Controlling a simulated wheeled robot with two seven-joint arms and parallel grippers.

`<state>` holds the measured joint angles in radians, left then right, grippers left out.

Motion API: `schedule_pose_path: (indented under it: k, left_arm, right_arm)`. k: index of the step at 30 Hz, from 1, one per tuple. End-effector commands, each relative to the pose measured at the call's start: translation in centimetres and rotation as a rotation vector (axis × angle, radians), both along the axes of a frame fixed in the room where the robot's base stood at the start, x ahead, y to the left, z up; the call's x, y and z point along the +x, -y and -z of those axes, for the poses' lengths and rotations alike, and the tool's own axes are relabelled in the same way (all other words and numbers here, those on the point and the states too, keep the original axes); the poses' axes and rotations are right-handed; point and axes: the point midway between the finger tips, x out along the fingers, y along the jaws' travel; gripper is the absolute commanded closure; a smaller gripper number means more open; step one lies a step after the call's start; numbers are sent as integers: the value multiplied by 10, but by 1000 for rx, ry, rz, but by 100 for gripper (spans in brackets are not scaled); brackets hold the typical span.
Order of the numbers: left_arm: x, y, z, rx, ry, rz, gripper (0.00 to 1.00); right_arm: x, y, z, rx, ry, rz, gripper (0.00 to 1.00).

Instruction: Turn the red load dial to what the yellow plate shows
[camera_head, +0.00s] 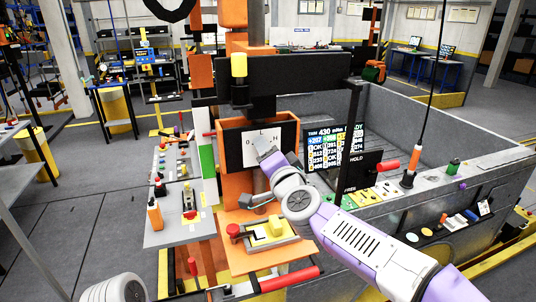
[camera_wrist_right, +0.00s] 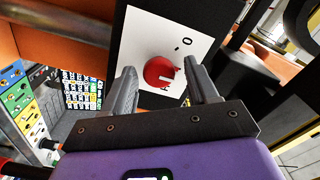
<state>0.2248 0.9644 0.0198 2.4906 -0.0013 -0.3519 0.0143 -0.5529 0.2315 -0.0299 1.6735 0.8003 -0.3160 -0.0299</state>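The red load dial (camera_wrist_right: 158,72) sits on a white plate (camera_wrist_right: 140,40) with a "0" and a short tick visible in the right wrist view. In the head view the white plate (camera_head: 252,135) shows "0", "L" and "H", and my right gripper (camera_head: 264,147) hides the dial. The right gripper (camera_wrist_right: 160,68) is open, with one finger on each side of the dial; I cannot tell whether they touch it. A pale mark shows on the dial's face, but its setting is unclear. I cannot identify the yellow plate for certain. My left gripper is not in view.
An orange shelf (camera_head: 240,262) below the dial holds a tray with a yellow block (camera_head: 268,231) and a red knob (camera_head: 233,230). A screen (camera_head: 335,148) stands right of the dial. A grey side table (camera_head: 168,233) with small items is at left.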

Motion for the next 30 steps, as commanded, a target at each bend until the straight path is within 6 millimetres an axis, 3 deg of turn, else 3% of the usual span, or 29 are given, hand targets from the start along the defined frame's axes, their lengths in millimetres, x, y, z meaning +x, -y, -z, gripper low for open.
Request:
schedule_pose_path:
  k: [8, 21, 30]
  left_arm:
    - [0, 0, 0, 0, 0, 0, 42]
    - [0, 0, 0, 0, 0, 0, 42]
    - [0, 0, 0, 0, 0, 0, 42]
  right_arm:
    - [-6, 2, 0, 0, 0, 0, 42]
    - [-65, 21, -1, 1, 2, -1, 42]
    - [-72, 23, 0, 0, 0, 0, 42]
